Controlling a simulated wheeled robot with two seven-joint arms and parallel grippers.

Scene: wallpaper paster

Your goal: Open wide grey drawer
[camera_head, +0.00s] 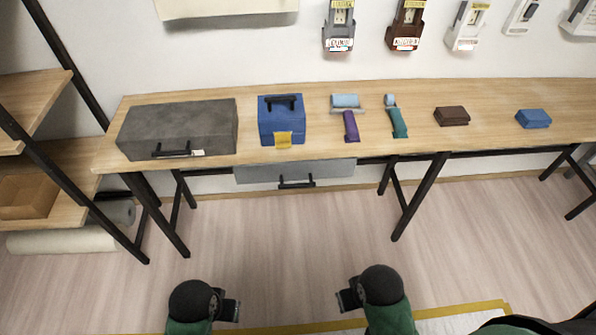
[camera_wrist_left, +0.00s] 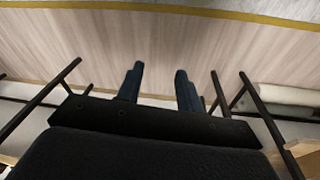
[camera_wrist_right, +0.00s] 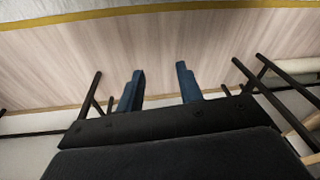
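The wide grey drawer (camera_head: 255,174) hangs under the front edge of the wooden table, below the blue toolbox. It has a black bar handle (camera_head: 297,182) on its front, and appears closed. My left gripper (camera_head: 232,309) is at the bottom of the head view, well short of the drawer and empty. Its two fingers stand apart in the left wrist view (camera_wrist_left: 158,78). My right gripper (camera_head: 345,298) is to the right of it, also far from the drawer and empty. Its fingers stand apart in the right wrist view (camera_wrist_right: 159,76).
On the long table (camera_head: 330,146) are a dark grey case (camera_head: 180,125) with a black handle, a blue toolbox (camera_head: 281,125), rollers (camera_head: 398,123) and small blocks (camera_head: 452,116). Black trestle legs (camera_head: 420,195) stand beside the drawer. A shelf (camera_head: 60,165) is at left. The floor before the drawer is clear.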

